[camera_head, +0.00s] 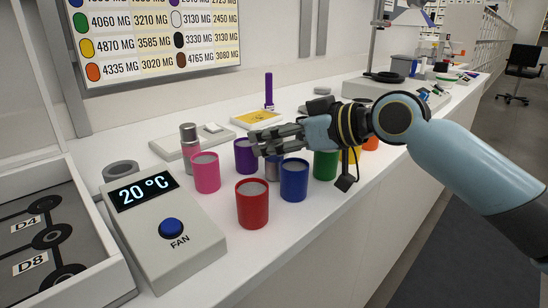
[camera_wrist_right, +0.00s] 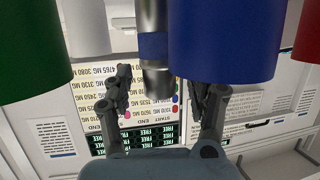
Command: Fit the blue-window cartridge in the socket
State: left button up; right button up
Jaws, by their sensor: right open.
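A metal cylinder with a blue band, the blue-window cartridge (camera_wrist_right: 155,48), hangs into the top middle of the right wrist view. In the head view its grey body (camera_head: 272,169) shows partly between the purple and blue jars, below my right gripper (camera_head: 262,142), which hides its top. My right gripper is open and empty; in the wrist view its fingers (camera_wrist_right: 161,88) are spread, with the cartridge seen between them and gaps on both sides. A second metal cylinder (camera_head: 189,137) stands behind the pink jar. A grey ring (camera_head: 121,169) behind the fan box may be the socket. My left gripper is not in view.
Pink (camera_head: 206,174), purple (camera_head: 245,156), red (camera_head: 252,206), blue (camera_head: 294,182) and green (camera_head: 325,166) jars crowd around the cartridge. The fan box (camera_head: 170,242) and a white tray (camera_head: 105,265) stand at left. The bench front before the red jar is clear.

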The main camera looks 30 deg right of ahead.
grip_shut()
dwell(0.4)
jog(key=shift+w, duration=0.1)
